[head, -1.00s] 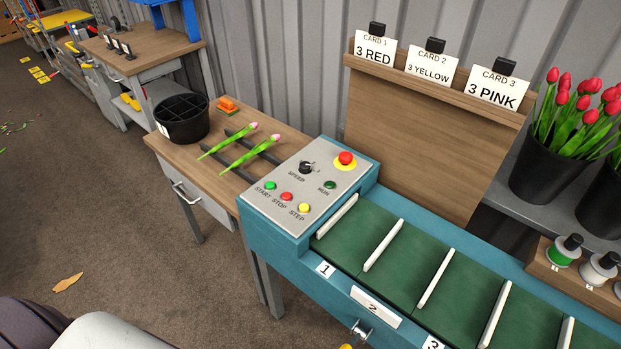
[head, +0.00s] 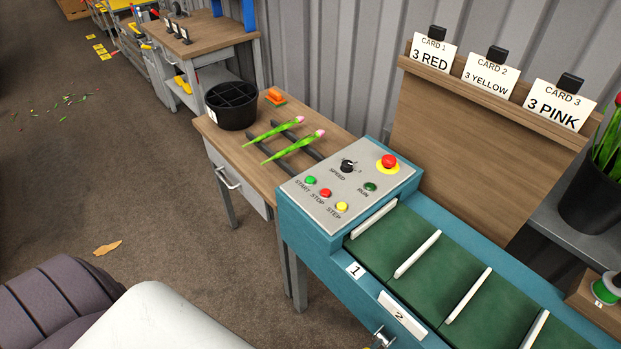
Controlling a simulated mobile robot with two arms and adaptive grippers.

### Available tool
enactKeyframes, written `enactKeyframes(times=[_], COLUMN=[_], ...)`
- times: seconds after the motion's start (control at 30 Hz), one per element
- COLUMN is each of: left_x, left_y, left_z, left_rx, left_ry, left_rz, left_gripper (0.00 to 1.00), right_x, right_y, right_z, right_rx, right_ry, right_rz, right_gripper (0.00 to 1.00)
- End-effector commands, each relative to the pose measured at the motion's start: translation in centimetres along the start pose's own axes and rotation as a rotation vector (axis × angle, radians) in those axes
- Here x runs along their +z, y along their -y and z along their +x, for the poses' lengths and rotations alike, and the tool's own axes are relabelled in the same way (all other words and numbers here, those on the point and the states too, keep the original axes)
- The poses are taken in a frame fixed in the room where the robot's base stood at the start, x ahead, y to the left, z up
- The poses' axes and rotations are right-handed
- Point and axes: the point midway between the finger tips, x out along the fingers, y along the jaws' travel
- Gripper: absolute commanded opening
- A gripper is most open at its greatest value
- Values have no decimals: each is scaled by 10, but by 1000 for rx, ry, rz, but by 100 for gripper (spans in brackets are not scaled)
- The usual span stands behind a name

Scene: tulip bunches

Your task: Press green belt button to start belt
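The green START button (head: 310,181) sits on the grey control panel (head: 322,208) at the near end of the belt. Next to it are the red STOP button (head: 326,193) and the yellow STEP button (head: 342,207). A SPEED knob (head: 348,166), a dark green RUN lamp (head: 370,187) and a red emergency button on yellow (head: 389,162) are also on the panel. The green belt (head: 390,243) with white dividers runs toward the lower right in a teal frame (head: 325,262). Neither of my grippers is in view.
Two pink tulips (head: 285,150) lie on dark rails on a wooden table (head: 225,138) beside the panel. A black divided bucket (head: 232,108) and an orange item (head: 275,97) are there too. A card board (head: 450,140) stands behind the belt.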

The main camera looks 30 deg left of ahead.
Motion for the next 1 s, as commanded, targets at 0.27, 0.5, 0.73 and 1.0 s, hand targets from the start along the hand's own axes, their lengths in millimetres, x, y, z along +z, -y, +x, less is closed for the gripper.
enactKeyframes(times=[0.27,0.5,0.73,1.0], left_x=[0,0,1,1], left_y=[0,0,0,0], left_z=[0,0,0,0], left_rx=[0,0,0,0], left_ry=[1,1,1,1], left_rz=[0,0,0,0], left_gripper=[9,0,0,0], right_x=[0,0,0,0], right_y=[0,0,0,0], right_z=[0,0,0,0], right_rx=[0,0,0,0], right_ry=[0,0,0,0], right_rz=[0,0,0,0], right_gripper=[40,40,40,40])
